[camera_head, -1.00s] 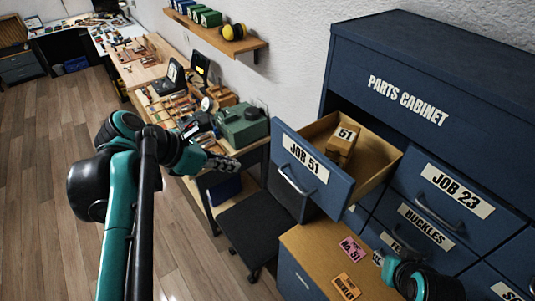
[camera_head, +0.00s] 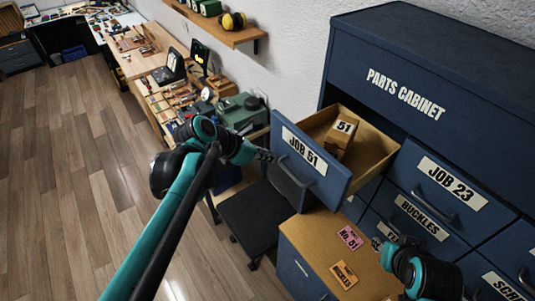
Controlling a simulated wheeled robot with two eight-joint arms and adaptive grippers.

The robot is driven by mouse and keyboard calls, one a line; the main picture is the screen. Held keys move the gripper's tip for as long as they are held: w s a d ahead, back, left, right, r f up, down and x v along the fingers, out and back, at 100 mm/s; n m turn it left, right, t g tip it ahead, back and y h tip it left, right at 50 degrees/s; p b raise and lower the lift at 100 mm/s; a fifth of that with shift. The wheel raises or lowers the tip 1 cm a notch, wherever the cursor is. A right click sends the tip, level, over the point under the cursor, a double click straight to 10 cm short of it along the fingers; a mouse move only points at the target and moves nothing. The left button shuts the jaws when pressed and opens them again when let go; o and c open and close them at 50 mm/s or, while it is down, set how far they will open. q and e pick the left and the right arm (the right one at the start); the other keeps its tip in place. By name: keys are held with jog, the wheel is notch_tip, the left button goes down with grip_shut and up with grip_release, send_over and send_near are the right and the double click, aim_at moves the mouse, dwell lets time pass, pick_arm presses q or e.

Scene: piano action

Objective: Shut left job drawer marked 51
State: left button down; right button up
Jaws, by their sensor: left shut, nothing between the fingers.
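The drawer marked JOB 51 (camera_head: 318,177) stands pulled out of the blue parts cabinet (camera_head: 425,65), at its left. A wooden block marked 51 (camera_head: 341,135) sits inside it. The drawer's bar handle (camera_head: 293,172) is on its front face. My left gripper (camera_head: 268,156) is shut and empty, its tips close to the left edge of the drawer front; I cannot tell whether they touch. My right gripper (camera_head: 378,245) is low at the right, over the wooden top near the cabinet; its finger state is too small to tell.
The JOB 23 drawer (camera_head: 438,189) and the BUCKLES drawer (camera_head: 419,219) are closed. A wooden-topped unit (camera_head: 315,235) with pink and orange tags stands below the open drawer. A dark stool (camera_head: 258,215) and a cluttered workbench (camera_head: 165,90) are at the left.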

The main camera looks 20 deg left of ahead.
aim_at(322, 128)
pick_arm(q)
jog(key=shift+d, duration=0.1)
jog(key=w+d+b, duration=0.1)
jog(key=w+d, duration=0.2)
jog(key=w, duration=0.2)
jog(key=w+d+b, duration=0.1)
jog(key=w+d, duration=0.3)
jog(key=w, duration=0.1)
jog(key=w+d+b, duration=0.2)
jog(key=w+d, duration=0.2)
jog(key=w, duration=0.1)
jog(key=shift+w+d, duration=0.3)
jog(key=shift+w, duration=0.25)
jog(key=shift+r, duration=0.1)
